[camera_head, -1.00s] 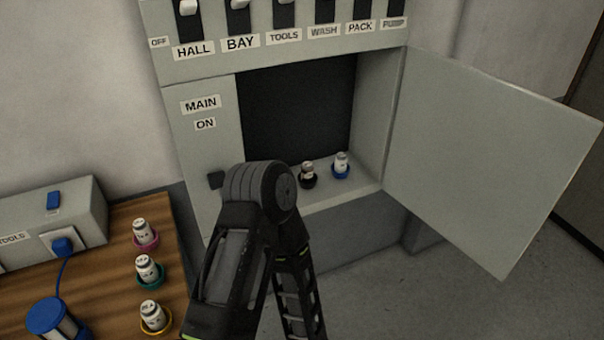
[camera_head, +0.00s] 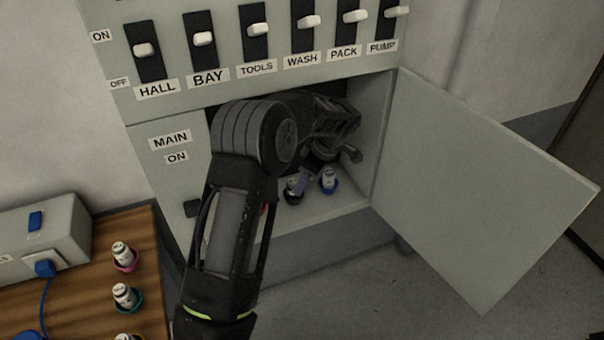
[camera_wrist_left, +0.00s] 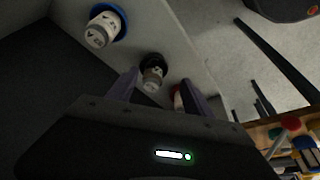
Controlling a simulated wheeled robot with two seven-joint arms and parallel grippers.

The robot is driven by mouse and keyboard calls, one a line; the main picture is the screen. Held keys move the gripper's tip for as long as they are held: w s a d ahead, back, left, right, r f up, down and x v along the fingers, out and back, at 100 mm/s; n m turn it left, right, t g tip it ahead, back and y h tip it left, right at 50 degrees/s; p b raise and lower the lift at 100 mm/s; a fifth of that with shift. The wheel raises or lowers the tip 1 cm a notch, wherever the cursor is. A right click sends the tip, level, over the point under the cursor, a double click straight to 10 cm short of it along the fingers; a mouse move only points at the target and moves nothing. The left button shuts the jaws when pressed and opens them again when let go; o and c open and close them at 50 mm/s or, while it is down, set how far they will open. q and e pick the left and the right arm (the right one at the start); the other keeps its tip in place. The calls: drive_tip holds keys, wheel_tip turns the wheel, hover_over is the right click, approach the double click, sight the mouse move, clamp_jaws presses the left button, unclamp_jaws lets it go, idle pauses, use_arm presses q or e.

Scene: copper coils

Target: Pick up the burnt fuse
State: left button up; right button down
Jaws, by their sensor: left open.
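In the head view, a fuse with a dark base and a dingy, darkened body (camera_head: 291,190) stands on the cabinet floor, partly hidden by my left gripper (camera_head: 304,178). This looks like the burnt fuse. In the left wrist view the same fuse (camera_wrist_left: 153,70) shows between and beyond the open fingers of my left gripper (camera_wrist_left: 158,88); I cannot tell whether they touch it. A cleaner white fuse with a blue base (camera_head: 328,180) stands just right of it; it also shows in the left wrist view (camera_wrist_left: 104,28). My right gripper is out of view.
The open cabinet door (camera_head: 480,190) stands to the right. The switch panel (camera_head: 270,85) hangs above the opening. Fuses with a pink base (camera_head: 123,256) and a teal base (camera_head: 126,297) stand on the wooden table (camera_head: 80,240) at left. A red thing (camera_wrist_left: 178,98) shows by one finger.

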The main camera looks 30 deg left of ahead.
sight(291, 183)
use_arm(q)
drive_tip(key=shift+w+a+r+n+y, duration=0.15)
drive_tip(key=shift+w+a+n, duration=0.15)
drive_tip(key=shift+a, duration=0.2)
drive_tip(key=shift+w+a+n+y, duration=0.15)
drive_tip(key=shift+w+a+n, duration=0.1)
drive_tip(key=shift+a, duration=0.2)
drive_tip(key=shift+a+f+p, duration=0.2)
drive_tip(key=shift+f+p, duration=0.15)
drive_tip(key=shift+f, duration=0.15)
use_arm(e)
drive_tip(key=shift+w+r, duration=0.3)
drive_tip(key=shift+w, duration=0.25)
use_arm(q)
drive_tip(key=shift+s+f, duration=0.1)
drive_tip(key=shift+f, duration=0.1)
drive_tip(key=p+x, duration=0.2)
drive_tip(key=x, duration=0.2)
drive_tip(key=shift+a+f, duration=0.1)
drive_tip(key=shift+f, duration=0.3)
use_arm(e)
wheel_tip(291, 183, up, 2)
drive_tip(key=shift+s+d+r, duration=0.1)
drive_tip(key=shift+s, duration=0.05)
